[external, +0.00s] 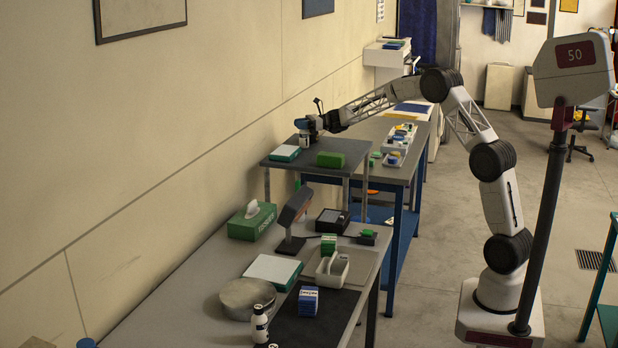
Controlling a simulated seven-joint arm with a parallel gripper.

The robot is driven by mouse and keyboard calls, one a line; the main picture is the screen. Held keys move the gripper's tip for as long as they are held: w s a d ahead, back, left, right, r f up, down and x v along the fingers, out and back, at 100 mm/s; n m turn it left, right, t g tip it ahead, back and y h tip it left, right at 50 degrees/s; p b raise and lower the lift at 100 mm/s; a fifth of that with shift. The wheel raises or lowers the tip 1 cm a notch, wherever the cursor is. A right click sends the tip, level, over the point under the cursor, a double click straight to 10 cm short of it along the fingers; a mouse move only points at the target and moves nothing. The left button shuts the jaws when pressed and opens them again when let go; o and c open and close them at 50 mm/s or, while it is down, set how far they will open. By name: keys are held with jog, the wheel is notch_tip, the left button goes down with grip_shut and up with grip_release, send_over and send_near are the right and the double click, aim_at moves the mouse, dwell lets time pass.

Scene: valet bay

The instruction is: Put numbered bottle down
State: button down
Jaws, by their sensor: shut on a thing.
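My gripper (308,124) is at the far end of my outstretched arm, above the left part of a small dark raised table (345,148). It points down and is shut on a small bottle (304,141), white with a dark band. The bottle is upright, at or just above the tabletop; I cannot tell whether its base touches. Its number is too small to read. A similar white bottle with a black label (259,325) stands on the near bench, at the bottom of the picture.
A white-topped green box (284,153) lies left of the held bottle, and a green block (330,159) lies to its right. The near bench (190,285) holds a tissue box (252,221), a scanner (295,212), a round tin (247,298) and a blue-and-white box (308,301).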

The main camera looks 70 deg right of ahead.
jog(key=shift+f, duration=0.1)
jog(key=c, duration=0.9)
grip_release()
jog(key=shift+o, duration=0.2)
jog(key=v, duration=1.2)
jog(key=shift+a, duration=0.1)
